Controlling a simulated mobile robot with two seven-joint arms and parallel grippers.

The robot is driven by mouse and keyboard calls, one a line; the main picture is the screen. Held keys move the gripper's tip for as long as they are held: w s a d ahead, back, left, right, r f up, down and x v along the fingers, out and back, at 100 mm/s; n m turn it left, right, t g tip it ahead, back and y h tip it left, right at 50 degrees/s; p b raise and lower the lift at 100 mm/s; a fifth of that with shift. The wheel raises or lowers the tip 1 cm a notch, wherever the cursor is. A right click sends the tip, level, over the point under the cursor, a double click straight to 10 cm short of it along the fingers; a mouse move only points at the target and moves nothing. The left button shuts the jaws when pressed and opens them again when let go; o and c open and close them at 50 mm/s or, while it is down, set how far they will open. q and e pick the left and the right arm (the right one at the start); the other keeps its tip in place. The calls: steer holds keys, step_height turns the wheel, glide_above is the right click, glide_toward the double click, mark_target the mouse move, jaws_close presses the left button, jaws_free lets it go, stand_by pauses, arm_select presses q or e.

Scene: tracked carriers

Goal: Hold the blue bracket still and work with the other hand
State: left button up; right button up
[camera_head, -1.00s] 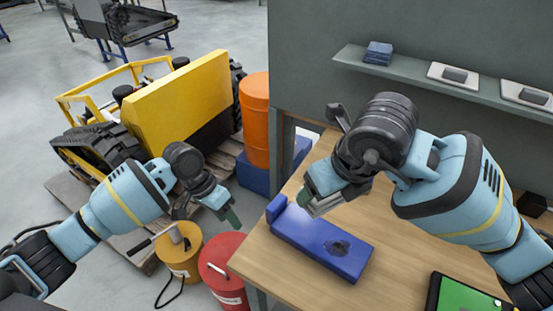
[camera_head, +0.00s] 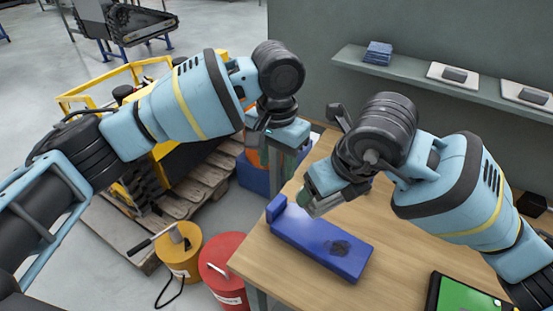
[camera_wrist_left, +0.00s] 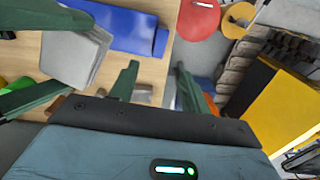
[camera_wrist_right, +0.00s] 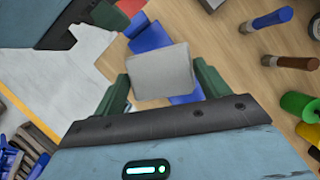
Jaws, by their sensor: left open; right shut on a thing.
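The blue bracket (camera_head: 312,240) lies on the wooden table, with a raised end at its left and a dark patch near its right end. It also shows in the left wrist view (camera_wrist_left: 122,30); in the right wrist view it (camera_wrist_right: 148,38) is partly covered by a grey block. My right gripper (camera_head: 318,203) is shut on that grey block (camera_wrist_right: 162,76), above the bracket's far side. The block also shows in the left wrist view (camera_wrist_left: 76,55). My left gripper (camera_wrist_left: 157,78) is open and empty, above the table's left edge, apart from the bracket.
A red drum (camera_head: 222,270) and a yellow can (camera_head: 180,250) stand on the floor left of the table. A tablet with a green screen (camera_head: 465,295) lies at the table's front right. A wall shelf (camera_head: 420,78) runs behind. Thick-handled tools (camera_wrist_right: 268,20) and a green spool (camera_wrist_right: 297,104) are near my right gripper.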

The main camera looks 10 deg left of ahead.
mark_target(277, 202)
arm_select(q)
step_height(277, 202, down, 12)
steer(key=shift+f, duration=0.1)
stand_by(0.6)
jaws_close()
